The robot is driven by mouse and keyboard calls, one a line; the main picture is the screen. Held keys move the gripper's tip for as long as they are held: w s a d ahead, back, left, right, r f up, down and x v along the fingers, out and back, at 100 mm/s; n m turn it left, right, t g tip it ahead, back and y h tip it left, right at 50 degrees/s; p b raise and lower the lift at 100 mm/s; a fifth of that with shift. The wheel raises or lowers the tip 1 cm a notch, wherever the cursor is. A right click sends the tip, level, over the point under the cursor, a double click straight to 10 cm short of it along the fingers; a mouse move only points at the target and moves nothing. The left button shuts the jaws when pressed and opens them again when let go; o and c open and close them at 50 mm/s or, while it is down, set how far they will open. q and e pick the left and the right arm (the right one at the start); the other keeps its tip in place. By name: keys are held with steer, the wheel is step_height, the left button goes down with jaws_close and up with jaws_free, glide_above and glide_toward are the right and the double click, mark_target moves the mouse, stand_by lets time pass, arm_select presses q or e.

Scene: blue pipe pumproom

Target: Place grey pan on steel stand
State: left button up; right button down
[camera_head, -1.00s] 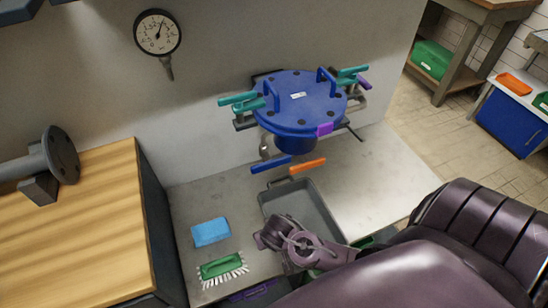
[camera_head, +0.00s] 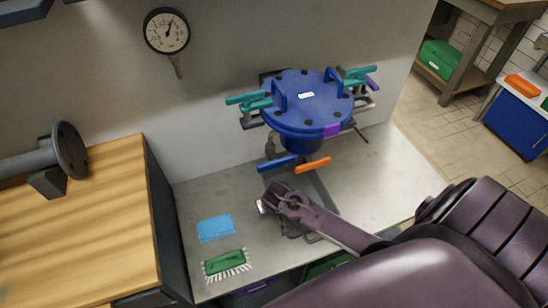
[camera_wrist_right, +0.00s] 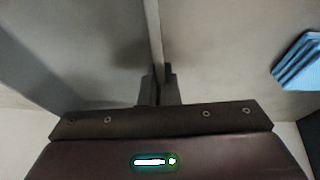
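The grey pan (camera_head: 320,190) is a shallow tray on the steel worktop (camera_head: 378,185), below the blue flanged vessel. My right arm hides much of it in the head view. My right gripper (camera_head: 265,205) is at the pan's left side. In the right wrist view, the pan's thin wall (camera_wrist_right: 153,35) runs between the two close-set fingers (camera_wrist_right: 160,75), which appear shut on it. The pan seems to rest on the worktop; I cannot tell if it is slightly raised. I cannot make out a separate steel stand. My left gripper is not in view.
A blue cloth (camera_head: 215,228) and a green brush (camera_head: 226,264) lie left of the pan. The blue vessel (camera_head: 310,100) with teal, blue and orange handles overhangs the back. A wooden bench (camera_head: 75,230) stands at left. The worktop's right part is clear.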

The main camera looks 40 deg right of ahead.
steer(key=shift+r, duration=0.1)
steer(key=c, duration=1.7)
jaws_free()
steer(key=shift+s+r, duration=0.1)
steer(key=shift+r, duration=0.15)
steer(key=p+v, duration=0.1)
steer(key=v, duration=1)
steer(key=shift+s+a+r, duration=0.1)
steer(key=shift+s+r, duration=0.1)
